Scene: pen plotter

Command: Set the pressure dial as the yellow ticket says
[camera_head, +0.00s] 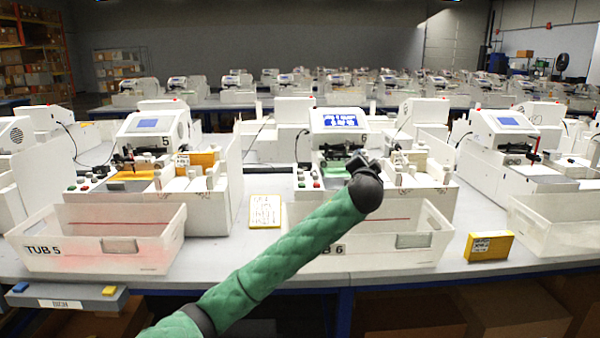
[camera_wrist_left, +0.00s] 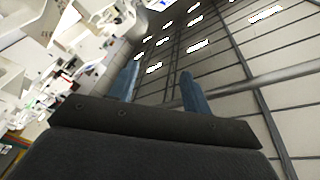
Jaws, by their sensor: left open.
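A white card with yellow edges, which looks like the ticket (camera_head: 265,211), is on the bench between two plotter machines; its writing is too small to read. The middle machine (camera_head: 437,188) has a lit blue-and-white screen (camera_head: 339,119). I cannot pick out the pressure dial; my arm covers part of this machine's front. My left arm reaches up from the lower left, its dark wrist in front of the middle machine. In the left wrist view my left gripper (camera_wrist_left: 160,85) has its two blue fingers apart with nothing between them. My right gripper is not in view.
White tubs stand at the bench front, TUB 5 (camera_head: 95,240) at left and TUB 6 (camera_head: 385,248) under my arm. A yellow box (camera_head: 489,246) sits right of TUB 6. Another machine (camera_head: 145,135) stands left, with more behind. Some bench around the card is bare.

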